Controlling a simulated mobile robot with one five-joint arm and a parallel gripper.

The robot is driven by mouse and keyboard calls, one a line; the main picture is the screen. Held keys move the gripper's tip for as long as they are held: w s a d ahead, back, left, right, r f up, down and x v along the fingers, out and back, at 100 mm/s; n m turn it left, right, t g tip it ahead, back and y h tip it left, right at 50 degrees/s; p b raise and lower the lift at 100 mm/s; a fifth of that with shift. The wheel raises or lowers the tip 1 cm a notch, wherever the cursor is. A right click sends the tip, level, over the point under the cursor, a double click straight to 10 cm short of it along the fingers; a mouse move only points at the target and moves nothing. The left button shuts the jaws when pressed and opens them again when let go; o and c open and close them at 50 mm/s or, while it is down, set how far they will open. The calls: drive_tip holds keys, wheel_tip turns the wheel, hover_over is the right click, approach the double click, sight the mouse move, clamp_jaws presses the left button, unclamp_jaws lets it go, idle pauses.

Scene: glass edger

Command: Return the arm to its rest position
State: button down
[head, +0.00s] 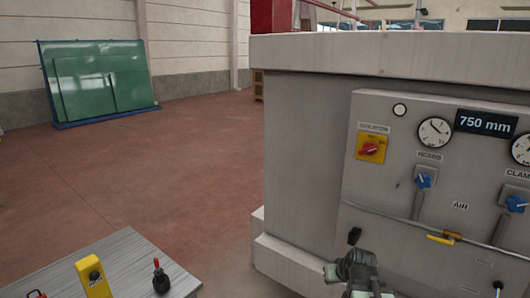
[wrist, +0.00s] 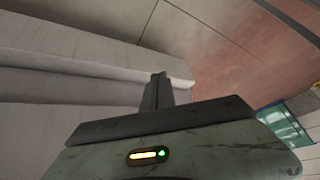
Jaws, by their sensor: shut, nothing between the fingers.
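My gripper (head: 354,237) shows at the bottom of the head view, pointing up, in front of the grey machine (head: 300,150). In the wrist view the fingers of my gripper (wrist: 158,78) are together in the middle, with nothing between them. Behind them in that view are the machine's pale stepped base (wrist: 70,60) and the red floor (wrist: 230,45). From the head view, the gripper appears below and left of the air valve; I cannot tell how far it is from the panel.
The machine's panel has a yellow isolator with a red knob (head: 371,148), blue knobs (head: 424,180) and a yellow-handled valve (head: 442,238). A grey table (head: 140,255) at lower left holds a yellow box (head: 93,278). Green glass sheets (head: 98,80) lean at the far wall. The floor between is clear.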

drive_tip(key=s+a+f+n+g, duration=0.2)
drive_tip(key=s+a, duration=0.1)
drive_tip(key=a, duration=0.9)
drive_tip(key=s+f+m+g+h, duration=0.1)
drive_tip(key=s+g, duration=0.3)
drive_tip(key=s, duration=0.4)
drive_tip(key=shift+d+f+m, duration=0.25)
drive_tip(key=shift+f+m, duration=0.05)
drive_tip(key=shift+f, duration=0.05)
